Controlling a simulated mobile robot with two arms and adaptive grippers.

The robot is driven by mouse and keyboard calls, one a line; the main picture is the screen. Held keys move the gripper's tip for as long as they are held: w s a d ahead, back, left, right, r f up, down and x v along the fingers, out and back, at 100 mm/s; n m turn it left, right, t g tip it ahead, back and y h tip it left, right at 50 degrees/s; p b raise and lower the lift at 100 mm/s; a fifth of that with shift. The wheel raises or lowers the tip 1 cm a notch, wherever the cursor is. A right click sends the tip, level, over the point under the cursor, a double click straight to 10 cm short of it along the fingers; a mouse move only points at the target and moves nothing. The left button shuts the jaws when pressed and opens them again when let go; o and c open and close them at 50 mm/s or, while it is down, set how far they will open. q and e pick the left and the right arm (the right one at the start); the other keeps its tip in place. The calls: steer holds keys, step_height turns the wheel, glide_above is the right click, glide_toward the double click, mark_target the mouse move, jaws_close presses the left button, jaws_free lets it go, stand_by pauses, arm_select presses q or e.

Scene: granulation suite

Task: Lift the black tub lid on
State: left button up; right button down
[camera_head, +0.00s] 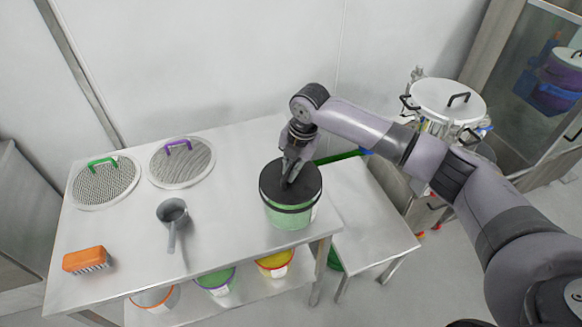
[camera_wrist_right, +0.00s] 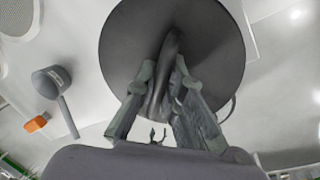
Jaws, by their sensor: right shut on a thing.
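The black tub lid (camera_head: 305,183) is over the mouth of a green tub (camera_head: 289,218) at the right end of the steel table. I cannot tell whether the lid is fully seated or just above the rim. My right gripper (camera_head: 291,176) comes down on the lid from above and is shut on its raised handle. In the right wrist view the lid (camera_wrist_right: 215,45) fills the upper middle, with its handle (camera_wrist_right: 166,70) between the fingers of my right gripper (camera_wrist_right: 165,95). The left gripper does not show.
On the steel table (camera_head: 240,245) are two round mesh sieves (camera_head: 181,165), a grey scoop (camera_head: 172,213) and an orange brush (camera_head: 85,260). Several tubs (camera_head: 275,263) stand on the shelf below. A lower side table (camera_head: 370,220) and a lidded steel vessel (camera_head: 447,101) are at right.

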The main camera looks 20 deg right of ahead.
mark_target(299, 180)
steer(key=shift+f+b, duration=0.35)
steer(key=shift+f, duration=0.5)
steer(key=c, duration=1.6)
jaws_free()
steer(key=shift+r, duration=0.1)
step_height(299, 180, up, 12)
steer(key=s+d, duration=0.1)
steer(key=shift+s+d+f, duration=0.2)
steer(key=shift+s+d, duration=0.1)
steer(key=shift+d, duration=0.05)
